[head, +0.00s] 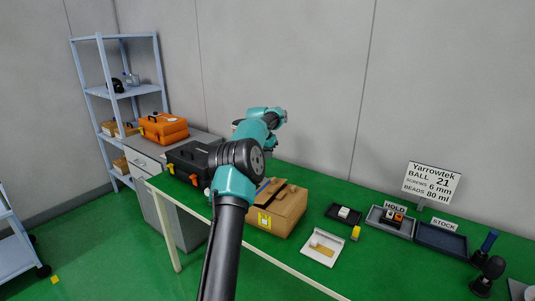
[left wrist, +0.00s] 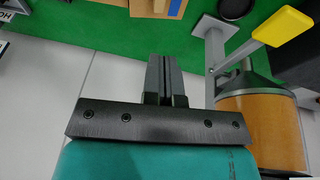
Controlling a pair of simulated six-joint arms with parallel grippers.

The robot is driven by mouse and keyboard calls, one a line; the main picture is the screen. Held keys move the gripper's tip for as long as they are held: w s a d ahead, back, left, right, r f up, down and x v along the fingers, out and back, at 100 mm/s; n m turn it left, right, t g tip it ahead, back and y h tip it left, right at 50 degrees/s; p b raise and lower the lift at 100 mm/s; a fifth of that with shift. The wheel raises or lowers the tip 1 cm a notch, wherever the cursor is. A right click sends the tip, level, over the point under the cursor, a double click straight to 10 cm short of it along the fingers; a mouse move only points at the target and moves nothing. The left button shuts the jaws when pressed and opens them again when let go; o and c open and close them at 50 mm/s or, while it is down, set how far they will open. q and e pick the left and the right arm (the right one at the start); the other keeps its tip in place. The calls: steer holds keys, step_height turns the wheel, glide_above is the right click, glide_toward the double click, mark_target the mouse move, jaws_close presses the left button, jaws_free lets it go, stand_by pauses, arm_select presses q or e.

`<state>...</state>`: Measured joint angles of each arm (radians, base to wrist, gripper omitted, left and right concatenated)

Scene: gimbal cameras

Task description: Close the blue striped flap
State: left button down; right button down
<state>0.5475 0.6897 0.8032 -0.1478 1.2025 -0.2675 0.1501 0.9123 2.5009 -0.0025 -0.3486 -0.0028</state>
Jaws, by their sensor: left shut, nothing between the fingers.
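The cardboard box (head: 284,210) stands on the green table right of my left arm, with a yellow label on its front. Its top flaps (head: 290,190) look partly raised. A narrow blue strip (head: 263,187) shows at its left edge, partly hidden by my arm. In the left wrist view, a tan piece with a blue strip (left wrist: 174,8) is cut by the top edge; I cannot tell if it is the flap. My left gripper (left wrist: 166,62) is shut and empty, apart from the box, beyond it toward the wall in the head view (head: 270,148). My right gripper is out of view.
A black case (head: 188,162) and an orange case (head: 163,127) are at left. A white tray (head: 322,247), dark trays (head: 440,238) and a sign (head: 432,182) are at right. An orange cylinder (left wrist: 262,125) with a yellow-tipped lever (left wrist: 283,26) stands close beside my left gripper.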

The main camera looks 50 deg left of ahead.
arm_select(q)
glide_above(278, 183)
steer(key=s+a, duration=0.2)
steer(key=f, duration=0.9)
steer(key=shift+w+a+f, duration=0.1)
steer(key=shift+w+f, duration=0.05)
steer(key=shift+w, duration=0.05)
steer(key=shift+f, duration=0.55)
steer(key=shift+w+d+f, duration=0.3)
steer(key=shift+d+f, duration=0.4)
steer(key=shift+d, duration=0.2)
steer(key=shift+r, duration=0.15)
steer(key=shift+r, duration=0.65)
